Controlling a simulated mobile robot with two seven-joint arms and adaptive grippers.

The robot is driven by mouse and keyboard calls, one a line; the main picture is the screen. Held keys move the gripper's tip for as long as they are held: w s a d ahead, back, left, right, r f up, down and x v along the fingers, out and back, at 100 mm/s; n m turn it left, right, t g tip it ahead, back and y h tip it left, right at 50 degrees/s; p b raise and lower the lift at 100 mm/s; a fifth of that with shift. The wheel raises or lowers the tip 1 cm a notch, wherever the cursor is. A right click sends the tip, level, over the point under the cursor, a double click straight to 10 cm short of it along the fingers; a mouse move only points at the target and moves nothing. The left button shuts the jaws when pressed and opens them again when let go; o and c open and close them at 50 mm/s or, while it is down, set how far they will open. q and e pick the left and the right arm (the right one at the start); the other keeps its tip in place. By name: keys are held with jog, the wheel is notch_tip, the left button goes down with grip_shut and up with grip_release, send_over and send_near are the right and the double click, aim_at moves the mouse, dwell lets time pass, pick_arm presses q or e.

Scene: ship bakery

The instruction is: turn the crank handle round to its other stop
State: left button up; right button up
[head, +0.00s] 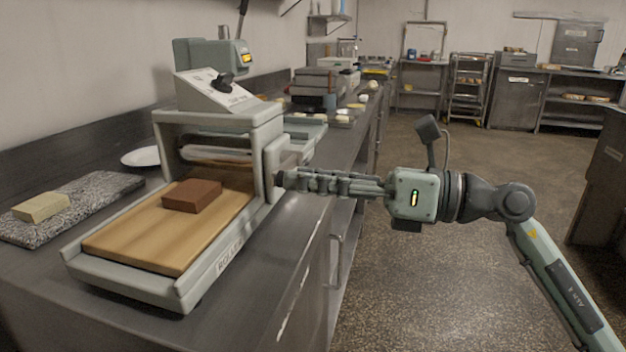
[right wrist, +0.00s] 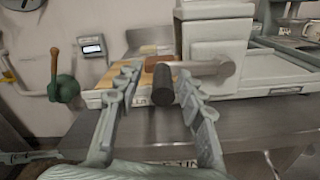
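The dough roller machine (head: 218,122) stands on the steel counter, with a wooden board (head: 165,235) on its bed and a brown block (head: 192,196) on the board. In the right wrist view the crank handle's dark round grip (right wrist: 162,86) points toward the camera, on a pale metal arm (right wrist: 212,67) from the machine's side. My right gripper (head: 284,181) is at that side and hides most of the crank in the head view. Its fingers (right wrist: 157,76) are apart, one on each side of the grip, with gaps showing. My left gripper is not in view.
A speckled slab (head: 100,198) with a pale block (head: 42,207) and a white plate (head: 141,157) lie left of the machine. Trays and boxes (head: 315,88) line the counter behind. The floor (head: 440,270) right of the counter is open.

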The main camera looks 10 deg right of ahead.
jog(key=shift+f, duration=0.1)
jog(key=shift+d, duration=0.2)
jog(key=v, duration=1.1)
jog(key=shift+s+d, duration=0.15)
jog(key=shift+d, duration=0.15)
